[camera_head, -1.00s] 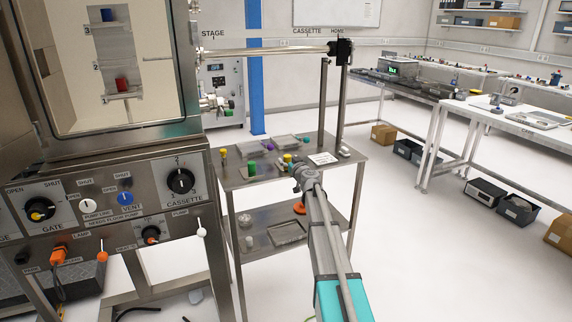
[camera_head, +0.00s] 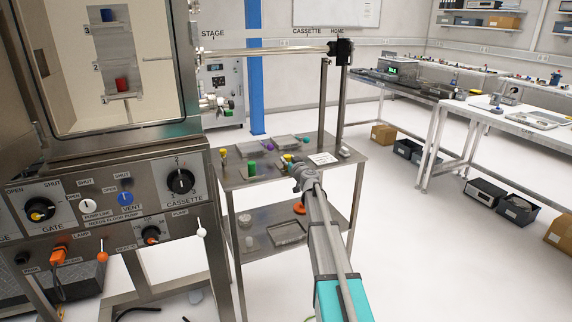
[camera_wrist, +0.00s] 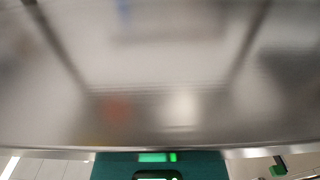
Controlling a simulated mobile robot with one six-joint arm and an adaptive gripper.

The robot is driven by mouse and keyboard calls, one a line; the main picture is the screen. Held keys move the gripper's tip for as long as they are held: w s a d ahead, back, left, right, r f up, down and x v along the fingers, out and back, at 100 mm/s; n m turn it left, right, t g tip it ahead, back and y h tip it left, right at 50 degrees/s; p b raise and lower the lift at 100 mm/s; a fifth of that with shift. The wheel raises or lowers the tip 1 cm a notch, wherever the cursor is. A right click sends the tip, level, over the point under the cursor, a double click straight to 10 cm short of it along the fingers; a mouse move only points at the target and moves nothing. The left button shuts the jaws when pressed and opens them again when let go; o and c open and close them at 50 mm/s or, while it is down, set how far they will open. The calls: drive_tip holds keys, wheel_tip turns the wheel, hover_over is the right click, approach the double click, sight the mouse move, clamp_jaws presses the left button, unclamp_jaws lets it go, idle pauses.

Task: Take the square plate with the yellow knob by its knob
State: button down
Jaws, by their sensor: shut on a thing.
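My gripper (camera_head: 291,163) is over the right part of the cart's top shelf in the head view, with my arm reaching in from the lower right. A yellow knob (camera_head: 287,157) shows right at its fingertips. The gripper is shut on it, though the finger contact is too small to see. The plate under this knob is mostly hidden by the gripper, so its shape cannot be told. The wrist view shows a blurred, shiny metal surface (camera_wrist: 160,60); no fingers or knob can be made out there.
The chamber (camera_head: 115,140) stands at left.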

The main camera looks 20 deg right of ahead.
sight(288, 157)
drive_tip(key=shift+r, duration=0.2)
drive_tip(key=shift+r+p, duration=0.35)
drive_tip(key=shift+p, duration=0.2)
drive_tip(key=shift+r+p, duration=1.9)
drive_tip(key=shift+r, duration=0.05)
drive_tip(key=shift+s, duration=0.15)
drive_tip(key=s, duration=1.2)
drive_tip(key=shift+s+d, duration=0.25)
drive_tip(key=shift+s, duration=0.1)
idle(0.5)
